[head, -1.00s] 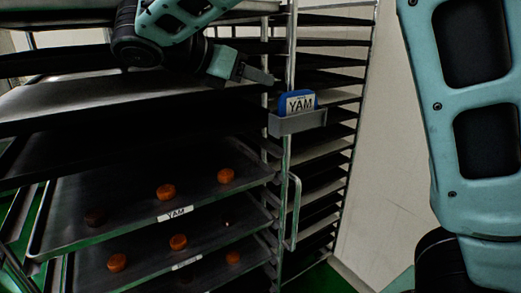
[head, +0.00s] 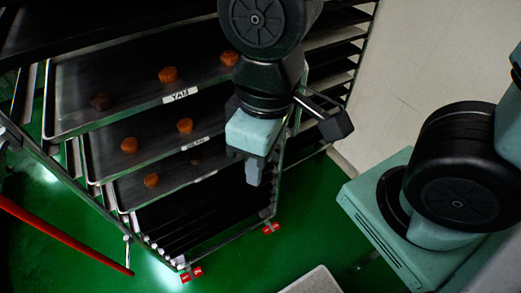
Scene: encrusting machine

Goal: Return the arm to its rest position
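My gripper (head: 251,170) hangs in front of the right part of the tray rack (head: 226,228) in the head view, with its end pointing down. It is seen from behind and above, and its fingertips are small and dark, so I cannot tell whether they are open or shut. I see nothing held in it. My arm covers part of the rack's right upright. The blue YAM card and its holder are not in view.
The rack holds several trays with orange-brown round pieces; the upper tray (head: 100,120) bears a YAM label (head: 180,95). Red casters (head: 191,274) stand on the green floor (head: 300,235). A pale box edge (head: 312,281) shows at the bottom. A red bar (head: 70,240) lies at left.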

